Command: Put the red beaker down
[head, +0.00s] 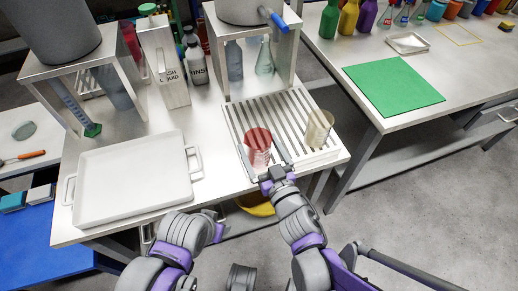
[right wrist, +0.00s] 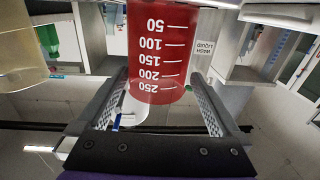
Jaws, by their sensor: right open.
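The red beaker (head: 257,146) stands upright on the slatted drain rack (head: 290,112), near its front left part. In the right wrist view the red beaker (right wrist: 158,45) with white volume marks sits between the two spread fingers (right wrist: 160,105). A gap shows beside the beaker at the fingers. Of my left arm only links show, at the bottom of the head view; its gripper is not seen.
A clear, yellowish beaker (head: 319,128) stands on the rack just right of the red one. A white tray (head: 133,180) lies to the left. A metal stand (head: 252,45) with glassware beneath is behind the rack. A green mat (head: 393,86) lies on the right table.

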